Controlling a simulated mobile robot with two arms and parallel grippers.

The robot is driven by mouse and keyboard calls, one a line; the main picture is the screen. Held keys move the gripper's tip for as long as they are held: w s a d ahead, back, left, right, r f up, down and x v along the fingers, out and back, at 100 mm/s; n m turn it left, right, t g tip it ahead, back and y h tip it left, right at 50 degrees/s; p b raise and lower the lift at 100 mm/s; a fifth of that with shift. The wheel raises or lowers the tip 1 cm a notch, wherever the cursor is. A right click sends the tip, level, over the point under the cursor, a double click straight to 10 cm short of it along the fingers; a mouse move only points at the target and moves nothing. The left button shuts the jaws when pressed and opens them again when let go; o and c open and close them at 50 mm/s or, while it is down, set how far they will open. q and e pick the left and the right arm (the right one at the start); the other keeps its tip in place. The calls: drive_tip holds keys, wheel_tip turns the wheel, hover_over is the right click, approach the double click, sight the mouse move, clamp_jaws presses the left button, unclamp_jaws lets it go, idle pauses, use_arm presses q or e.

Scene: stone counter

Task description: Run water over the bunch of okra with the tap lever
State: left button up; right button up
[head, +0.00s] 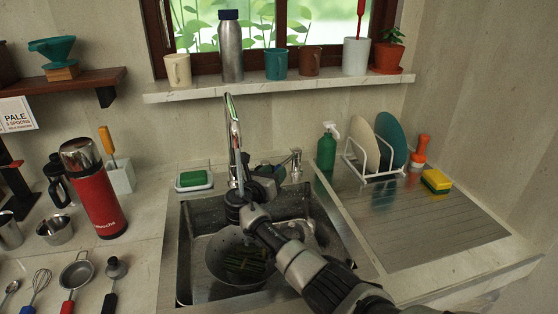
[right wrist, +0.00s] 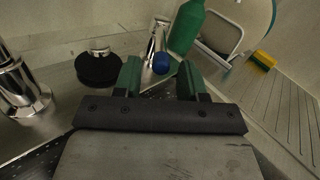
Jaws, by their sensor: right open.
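The bunch of okra (head: 245,264) lies in a perforated metal colander (head: 213,264) in the sink (head: 178,250). The chrome tap (head: 234,130) rises behind the sink; its base (right wrist: 18,88) shows at the left of the right wrist view. The tap lever stands on a chrome post (head: 295,162) at the back right of the sink. Its blue knob (right wrist: 160,63) shows in the wrist view. My right gripper (head: 267,170) reaches over the sink. Its green fingers (right wrist: 160,80) are open, with the knob in line between them and nothing held. My left gripper is out of view.
A green bottle (head: 327,148) and a plate rack (head: 369,160) stand right of the lever. A sponge (head: 436,181) lies on the drainboard (head: 420,215). A soap dish (head: 194,180) is left of the tap. A red flask (head: 95,190) stands on the left counter.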

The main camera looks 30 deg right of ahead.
drive_tip(key=p+v, duration=0.3)
drive_tip(key=v, duration=0.3)
drive_tip(key=shift+a+p, duration=0.3)
drive_tip(key=shift+a, duration=0.05)
drive_tip(key=shift+s, duration=0.15)
idle(0.8)
